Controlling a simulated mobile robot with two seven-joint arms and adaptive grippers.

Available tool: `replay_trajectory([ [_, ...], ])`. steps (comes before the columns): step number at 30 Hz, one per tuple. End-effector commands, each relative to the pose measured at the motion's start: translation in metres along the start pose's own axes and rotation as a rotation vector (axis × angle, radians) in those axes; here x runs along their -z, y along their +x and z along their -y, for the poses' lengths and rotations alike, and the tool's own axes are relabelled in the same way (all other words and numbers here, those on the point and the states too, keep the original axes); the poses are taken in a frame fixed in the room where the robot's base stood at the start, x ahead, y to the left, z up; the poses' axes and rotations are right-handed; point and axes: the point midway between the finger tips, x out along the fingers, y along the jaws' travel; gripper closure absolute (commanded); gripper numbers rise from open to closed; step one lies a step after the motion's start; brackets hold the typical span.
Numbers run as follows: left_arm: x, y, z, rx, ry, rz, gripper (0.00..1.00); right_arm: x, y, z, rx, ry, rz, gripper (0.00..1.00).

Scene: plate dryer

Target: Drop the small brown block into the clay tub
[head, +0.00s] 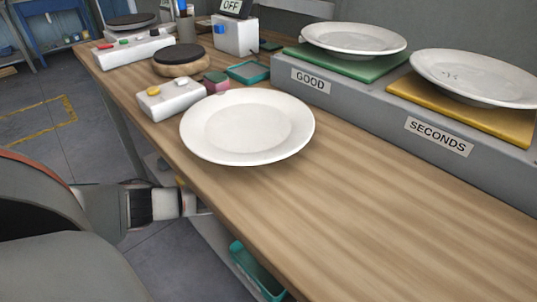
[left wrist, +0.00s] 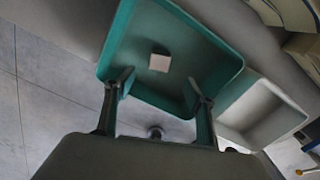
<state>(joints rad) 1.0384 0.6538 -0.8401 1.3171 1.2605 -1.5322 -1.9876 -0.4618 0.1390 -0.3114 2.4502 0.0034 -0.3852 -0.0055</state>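In the left wrist view a small block (left wrist: 159,62) with a pale top and darker side lies in a teal tub (left wrist: 225,58); I see no plainly brown block. My left gripper (left wrist: 159,90) is open and empty, its two fingers apart at the tub's near side, the block beyond them. In the head view my left arm reaches under the table's edge and the table hides the gripper. A small dull-red item (head: 216,83) on the table is the nearest to clay colour; I cannot tell if it is a tub. My right gripper is not in view.
A white plate (head: 246,127) lies on the wooden table (head: 400,235). A teal tray (head: 248,72) and white button box (head: 171,99) stand behind it. A teal bin (head: 257,272) sits below the table edge. A pale tub (left wrist: 265,112) adjoins the teal tub.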

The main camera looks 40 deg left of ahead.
Motion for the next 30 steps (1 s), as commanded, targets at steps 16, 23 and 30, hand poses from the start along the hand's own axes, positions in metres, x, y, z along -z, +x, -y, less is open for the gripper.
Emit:
replay_trajectory([
  [16, -0.001, -0.053, -0.001, -0.001, 0.002, 0.003, 0.45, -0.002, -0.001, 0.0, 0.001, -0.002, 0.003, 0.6],
  [23, -0.001, -0.096, -0.001, -0.001, 0.001, 0.003, 0.45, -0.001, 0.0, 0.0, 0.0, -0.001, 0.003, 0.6],
  [30, 0.0, -0.118, 0.0, 0.0, 0.001, 0.0, 0.45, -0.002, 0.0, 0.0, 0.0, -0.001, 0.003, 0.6],
])
